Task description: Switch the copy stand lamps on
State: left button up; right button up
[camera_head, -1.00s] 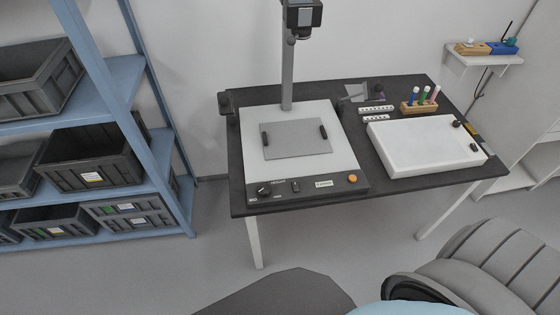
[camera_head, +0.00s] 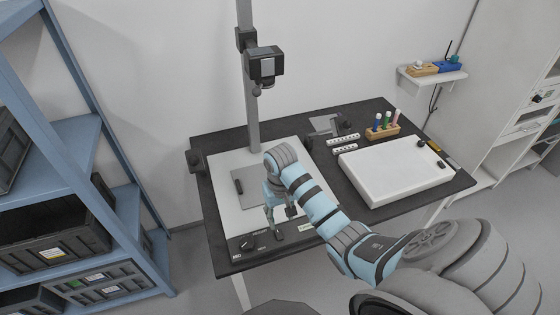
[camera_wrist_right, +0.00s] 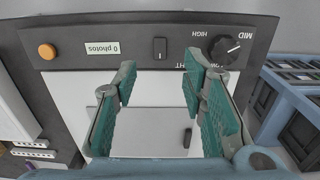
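The copy stand (camera_head: 228,212) is a pale baseboard with a dark front control panel (camera_wrist_right: 270,40). In the right wrist view the panel carries a black rocker switch (camera_wrist_right: 160,48), a round knob (camera_wrist_right: 225,47) marked MID and HIGH, an orange button (camera_wrist_right: 47,51) and a label reading "0 photos" (camera_wrist_right: 102,48). My right gripper (camera_wrist_right: 160,73) is open and empty, its teal fingers apart near the panel, with the rocker between the tips in the picture. It also shows over the board's front in the head view (camera_head: 284,222). Contact cannot be told. My left gripper is out of view.
A camera (camera_head: 264,64) hangs on the stand's column (camera_head: 251,110). A grey sheet (camera_wrist_right: 155,130) lies on the baseboard. A white light box (camera_head: 395,172) stands to the right, with a marker rack (camera_head: 382,131) behind it. Blue shelving (camera_head: 80,150) with crates is at the left.

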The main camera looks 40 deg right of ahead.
aim_at(281, 239)
notch_tip(281, 239, down, 11)
jog(key=b, duration=0.2)
jog(key=shift+f+b, duration=0.15)
jog(key=shift+b, duration=0.2)
